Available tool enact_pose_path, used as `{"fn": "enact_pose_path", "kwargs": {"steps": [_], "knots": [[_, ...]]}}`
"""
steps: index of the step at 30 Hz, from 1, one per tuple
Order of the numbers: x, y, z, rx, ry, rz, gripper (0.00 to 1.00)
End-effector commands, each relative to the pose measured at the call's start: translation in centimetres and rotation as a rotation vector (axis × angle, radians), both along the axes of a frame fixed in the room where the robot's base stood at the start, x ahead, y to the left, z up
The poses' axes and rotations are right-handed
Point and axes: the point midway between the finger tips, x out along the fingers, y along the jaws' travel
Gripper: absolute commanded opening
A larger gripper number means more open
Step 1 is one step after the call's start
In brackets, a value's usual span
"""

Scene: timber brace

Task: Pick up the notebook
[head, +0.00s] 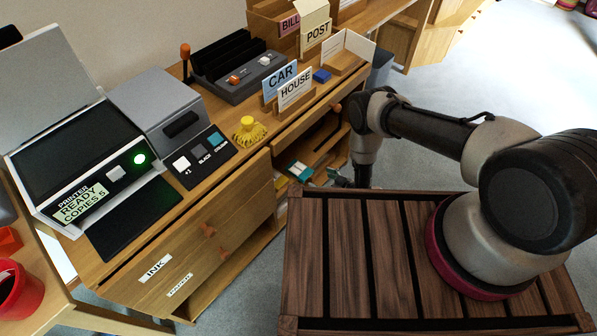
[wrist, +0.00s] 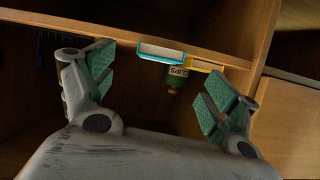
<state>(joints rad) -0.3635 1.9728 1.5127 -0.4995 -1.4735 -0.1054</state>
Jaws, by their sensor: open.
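My gripper (wrist: 157,76) is open and empty in the wrist view, its teal-padded fingers spread wide inside a wooden shelf compartment. A flat thing with a blue edge and white pages (wrist: 162,51), which looks like the notebook, lies ahead between the fingers, apart from them. A yellow-edged flat thing (wrist: 206,65) is beside it on the right.
The wooden desk (head: 225,180) bears a printer (head: 85,160), a yellow knob (head: 247,131), and CAR (head: 281,82) and HOUSE (head: 296,90) cards. Shelf boards and an upright side panel (wrist: 262,45) stand close around my gripper. Grey floor lies open at the upper right.

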Motion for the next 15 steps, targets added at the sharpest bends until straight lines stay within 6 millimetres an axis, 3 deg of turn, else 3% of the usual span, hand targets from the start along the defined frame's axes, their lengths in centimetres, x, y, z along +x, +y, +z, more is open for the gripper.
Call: {"fn": "enact_pose_path", "kwargs": {"steps": [5,15], "knots": [[0.4,0.6,-0.2,-0.039,-0.057,0.03,0.88],[3.2,4.2,-1.5,-0.037,-0.058,0.033,0.88]]}}
